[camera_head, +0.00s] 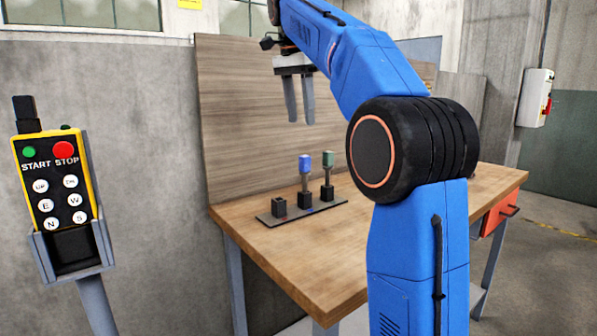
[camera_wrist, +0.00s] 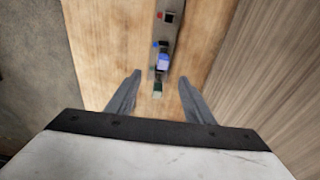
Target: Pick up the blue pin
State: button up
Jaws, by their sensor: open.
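The blue pin (camera_head: 305,166) has a blue top on a grey shaft and stands upright in the middle black holder of a dark base plate (camera_head: 329,206) on the wooden table. A green-topped pin (camera_head: 327,165) stands upright to its right in another holder. In the wrist view the blue pin (camera_wrist: 163,63) is seen from above, beyond my fingertips, with the green pin (camera_wrist: 157,88) nearer. My gripper (camera_head: 300,121) is open and empty, pointing down, well above the plate. In the wrist view its fingers (camera_wrist: 165,74) are spread wide.
An empty black holder (camera_head: 279,206) is at the plate's left end. A wooden back panel (camera_head: 255,110) rises behind the table (camera_head: 330,260). A yellow START/STOP control box (camera_head: 55,185) stands on a post at left. Bare tabletop surrounds the plate.

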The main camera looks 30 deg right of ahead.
aim_at(306, 170)
jog(key=d+f, duration=0.1)
jog(key=f, duration=0.4)
jog(key=w+f, duration=0.1)
jog(key=f, duration=0.5)
jog(key=d+f, duration=0.1)
jog(key=f, duration=0.5)
jog(key=shift+w+d, duration=0.2)
jog(key=shift+d, duration=0.1)
grip_shut()
